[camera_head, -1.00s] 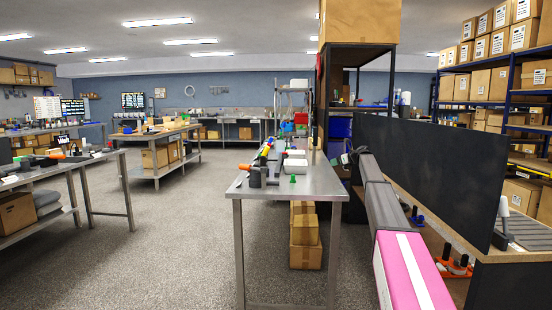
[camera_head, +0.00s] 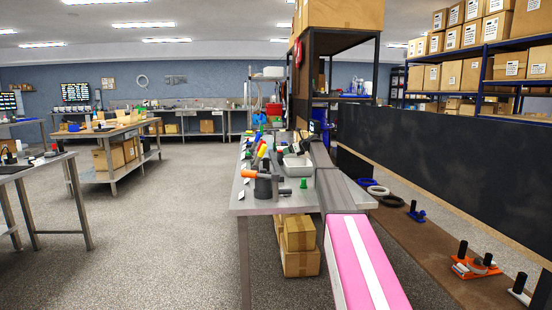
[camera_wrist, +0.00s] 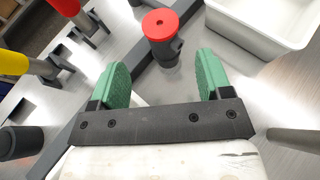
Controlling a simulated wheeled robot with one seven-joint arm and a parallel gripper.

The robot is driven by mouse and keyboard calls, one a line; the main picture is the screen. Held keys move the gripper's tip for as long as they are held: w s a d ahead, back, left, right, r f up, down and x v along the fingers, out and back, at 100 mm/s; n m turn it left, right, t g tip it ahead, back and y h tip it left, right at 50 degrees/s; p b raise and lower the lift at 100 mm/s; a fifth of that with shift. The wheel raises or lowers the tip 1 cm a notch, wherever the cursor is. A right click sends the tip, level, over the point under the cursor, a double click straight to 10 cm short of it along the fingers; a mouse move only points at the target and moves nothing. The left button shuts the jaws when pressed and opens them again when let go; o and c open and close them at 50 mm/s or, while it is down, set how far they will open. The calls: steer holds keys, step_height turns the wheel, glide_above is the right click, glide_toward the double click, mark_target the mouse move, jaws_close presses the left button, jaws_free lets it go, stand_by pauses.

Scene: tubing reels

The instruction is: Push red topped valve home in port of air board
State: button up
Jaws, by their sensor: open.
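In the wrist view, a valve with a round red top (camera_wrist: 160,24) and a dark grey body with a side stub stands ahead of my gripper (camera_wrist: 162,62). The two green-padded fingers are apart, with nothing between them. The valve appears just beyond the fingertips, between their lines, and not touched. A dark grey bar (camera_wrist: 188,14) runs diagonally beside and behind it; I cannot tell whether this belongs to the air board or whether the valve sits in a port. In the head view the gripper is too small to make out clearly.
In the wrist view, a white tray (camera_wrist: 262,22) is at upper right. A yellow-topped part (camera_wrist: 12,62) and another red-topped part (camera_wrist: 64,6) are at left. In the head view, the steel table (camera_head: 256,206) carries several coloured parts, with a black panel (camera_head: 450,150) to its right.

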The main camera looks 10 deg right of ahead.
mark_target(280, 159)
steer(key=x, duration=1)
steer(key=shift+w+d+r, duration=0.1)
steer(key=shift+d, duration=0.05)
steer(key=c, duration=1.1)
